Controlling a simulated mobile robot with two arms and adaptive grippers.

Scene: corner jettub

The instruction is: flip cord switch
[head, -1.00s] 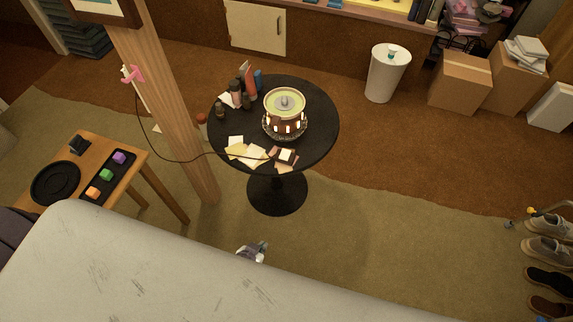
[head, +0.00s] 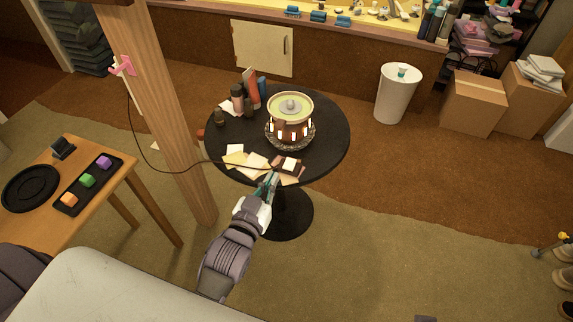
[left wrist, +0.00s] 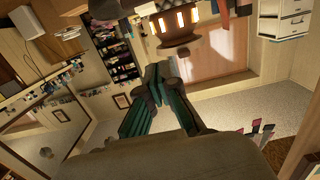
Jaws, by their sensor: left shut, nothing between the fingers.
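A dark cord (head: 146,165) hangs from a pink piece (head: 122,66) on the wooden post and runs right onto the round black table (head: 333,125). It reaches a small dark block with a white top (head: 290,164) near the table's front edge, which may be the switch; it is too small to be sure. My left gripper (head: 270,183) is at the front edge, just below and left of this block, shut and empty. Contact cannot be told. In the left wrist view its fingers (left wrist: 157,85) are together, with the lit lamp base (left wrist: 176,22) beyond. My right gripper is out of view.
A lit lamp-like pot (head: 290,120) stands mid-table, with bottles (head: 240,98) behind left and papers (head: 247,160) in front. The wooden post (head: 165,110) rises left of the table. A side table (head: 105,205) stands at left.

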